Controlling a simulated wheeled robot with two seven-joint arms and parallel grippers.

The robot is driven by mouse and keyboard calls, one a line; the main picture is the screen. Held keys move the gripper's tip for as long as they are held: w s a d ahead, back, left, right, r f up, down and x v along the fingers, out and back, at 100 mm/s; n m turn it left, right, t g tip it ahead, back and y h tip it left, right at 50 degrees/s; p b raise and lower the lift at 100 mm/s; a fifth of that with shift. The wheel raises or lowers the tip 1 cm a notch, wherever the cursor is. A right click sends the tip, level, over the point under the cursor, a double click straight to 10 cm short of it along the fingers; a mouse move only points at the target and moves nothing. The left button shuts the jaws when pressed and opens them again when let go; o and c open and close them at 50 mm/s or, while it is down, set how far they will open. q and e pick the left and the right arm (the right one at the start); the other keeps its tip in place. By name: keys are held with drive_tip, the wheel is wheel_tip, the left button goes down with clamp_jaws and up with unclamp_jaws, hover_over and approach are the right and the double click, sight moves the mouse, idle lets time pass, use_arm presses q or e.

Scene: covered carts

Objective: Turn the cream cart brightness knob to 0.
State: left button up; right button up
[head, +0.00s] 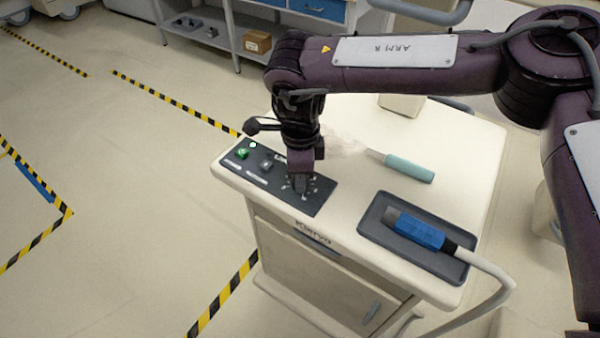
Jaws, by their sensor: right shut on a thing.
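The cream cart (470,150) stands in the middle of the head view. A dark control panel (263,185) is set along its left front edge, with a green lit button (243,153) and a grey switch (266,165). The brightness knob is at the panel's right end, inside a ring of pale marks, and is mostly hidden by my gripper. My right gripper (301,185) points straight down over that ring and is shut on the knob. The knob's pointer and setting cannot be read. My left gripper is not in view.
A teal-handled brush (408,168) lies on the cart top. A dark tray (374,216) at the right front holds a blue-gripped handpiece (418,230) with a pale hose. A shelf with a cardboard box (257,42) stands behind. Floor on the left is open, with striped tape.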

drive_tip(key=n, duration=0.4)
drive_tip(key=shift+r, duration=0.15)
drive_tip(key=shift+n, duration=1.9)
drive_tip(key=shift+w, duration=0.1)
drive_tip(key=o, duration=1)
wheel_tip(320, 180, up, 8)
drive_tip(key=shift+f+b, duration=0.15)
drive_tip(key=shift+b, duration=0.5)
